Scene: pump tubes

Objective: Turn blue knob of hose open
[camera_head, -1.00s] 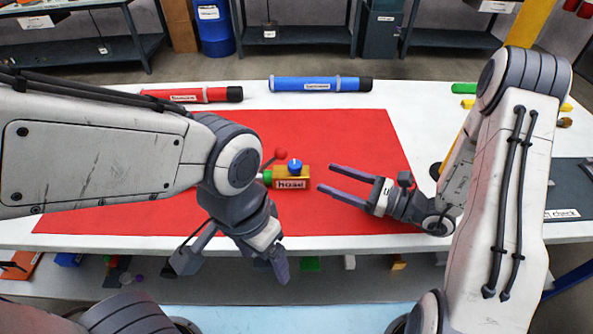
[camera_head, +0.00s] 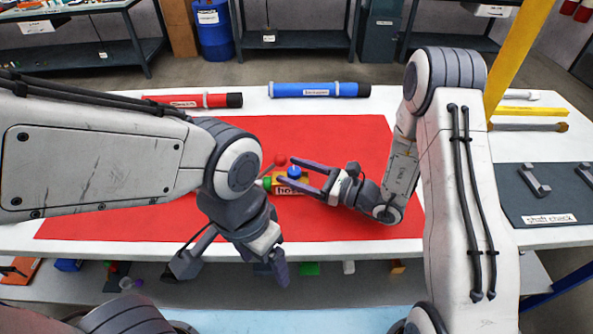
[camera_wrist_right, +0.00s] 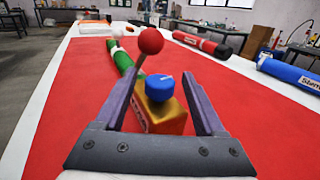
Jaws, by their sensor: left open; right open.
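The hose block (camera_head: 276,184) is a small yellow-gold box labelled "hose" on the red mat (camera_head: 340,140). On its top is a blue knob (camera_head: 294,172), also in the right wrist view (camera_wrist_right: 160,86). A red ball (camera_head: 281,159) on a stalk and a green part (camera_head: 266,183) are at its left end. My right gripper (camera_head: 292,175) is open, its two fingers on either side of the blue knob in the head view. In the wrist view the knob shows between the fingers; contact cannot be told. My left gripper (camera_head: 228,275) is open and empty at the table's front edge.
A red tube (camera_head: 190,101) and a blue tube (camera_head: 315,90) lie behind the mat. A dark "shaft check" panel (camera_head: 548,200) with handles is at the right. The mat's right part is clear.

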